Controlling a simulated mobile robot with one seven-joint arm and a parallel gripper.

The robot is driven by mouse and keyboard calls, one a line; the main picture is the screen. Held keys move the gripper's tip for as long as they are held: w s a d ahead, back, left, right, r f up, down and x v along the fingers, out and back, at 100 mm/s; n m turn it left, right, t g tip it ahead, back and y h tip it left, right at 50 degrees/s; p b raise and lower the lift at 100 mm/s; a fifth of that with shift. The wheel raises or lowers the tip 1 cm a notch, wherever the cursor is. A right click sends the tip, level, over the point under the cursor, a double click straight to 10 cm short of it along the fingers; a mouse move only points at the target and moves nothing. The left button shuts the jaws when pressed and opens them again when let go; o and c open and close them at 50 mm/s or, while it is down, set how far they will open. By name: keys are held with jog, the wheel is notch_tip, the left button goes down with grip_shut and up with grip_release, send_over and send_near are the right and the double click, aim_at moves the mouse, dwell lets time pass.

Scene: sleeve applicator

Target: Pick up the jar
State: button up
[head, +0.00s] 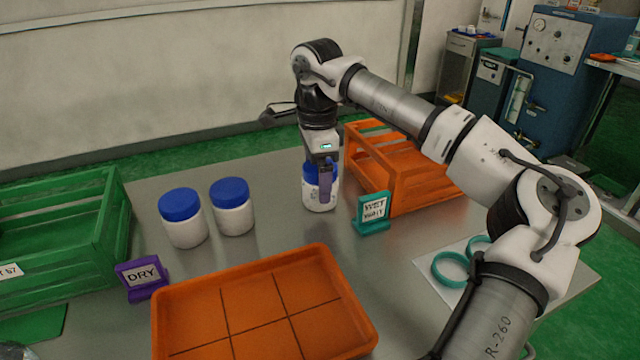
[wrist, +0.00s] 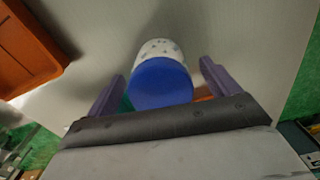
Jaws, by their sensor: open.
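Three white jars with blue lids stand on the grey table. One jar (head: 319,198) is under my gripper, left of the orange crate; in the wrist view this jar (wrist: 160,80) shows its blue lid between the two purple fingers, with a speckled white body. My gripper (head: 325,183) points down at it, with a finger in front of the jar in the head view. In the wrist view my gripper (wrist: 160,85) is open, with a finger on each side of the jar. The other two jars, a left one (head: 183,222) and a right one (head: 232,210), stand together further left.
An orange crate (head: 400,200) stands right of the jar, with a teal "WET" sign (head: 373,212) in front. An orange divided tray (head: 262,305) lies at the front. A green crate (head: 60,240) and a purple "DRY" sign (head: 142,277) are left. Teal rings (head: 450,268) lie on the right.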

notch_tip(320, 180, down, 4)
jog(key=shift+d+r, duration=0.1)
jog(key=shift+d, duration=0.05)
jog(key=c, duration=1.2)
jog(key=shift+r, duration=0.1)
